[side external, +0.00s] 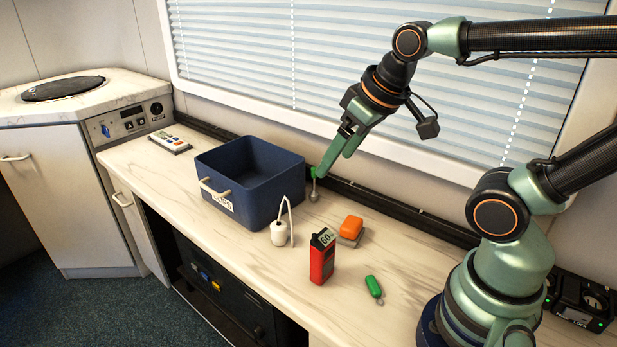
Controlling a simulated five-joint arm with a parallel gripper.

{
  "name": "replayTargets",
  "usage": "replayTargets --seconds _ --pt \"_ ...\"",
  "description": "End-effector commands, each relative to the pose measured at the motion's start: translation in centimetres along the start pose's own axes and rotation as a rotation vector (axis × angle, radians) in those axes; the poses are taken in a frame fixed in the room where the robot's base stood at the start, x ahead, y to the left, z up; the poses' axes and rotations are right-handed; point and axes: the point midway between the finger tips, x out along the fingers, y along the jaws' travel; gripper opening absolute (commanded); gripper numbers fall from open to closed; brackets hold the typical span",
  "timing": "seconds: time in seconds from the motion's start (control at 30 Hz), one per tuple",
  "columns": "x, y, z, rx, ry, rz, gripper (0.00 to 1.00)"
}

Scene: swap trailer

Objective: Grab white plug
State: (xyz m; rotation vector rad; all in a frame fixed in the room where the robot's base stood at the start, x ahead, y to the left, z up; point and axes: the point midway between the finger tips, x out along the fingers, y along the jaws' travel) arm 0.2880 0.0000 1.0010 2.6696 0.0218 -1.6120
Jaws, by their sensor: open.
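The white plug (279,234) stands on the counter just in front of the blue box, with a white cable (290,213) looping up from it. My gripper (323,172) is open and points down and to the left, above the counter to the right of the box. It is behind and to the right of the plug, apart from it. The fingertips are close to a small green-handled metal tool (314,186); whether they touch it I cannot tell.
A white remote (169,142) lies far left. Window blinds rise behind the counter.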

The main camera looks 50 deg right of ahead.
Motion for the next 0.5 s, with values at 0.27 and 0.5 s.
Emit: replayTargets --seconds 0.27,0.5 --pt "2.5 -0.1 -3.0 -0.362 -0.124 -0.029 0.84" --pt "7.0 -0.4 -5.9 -0.775 -0.239 -0.109 0.84"
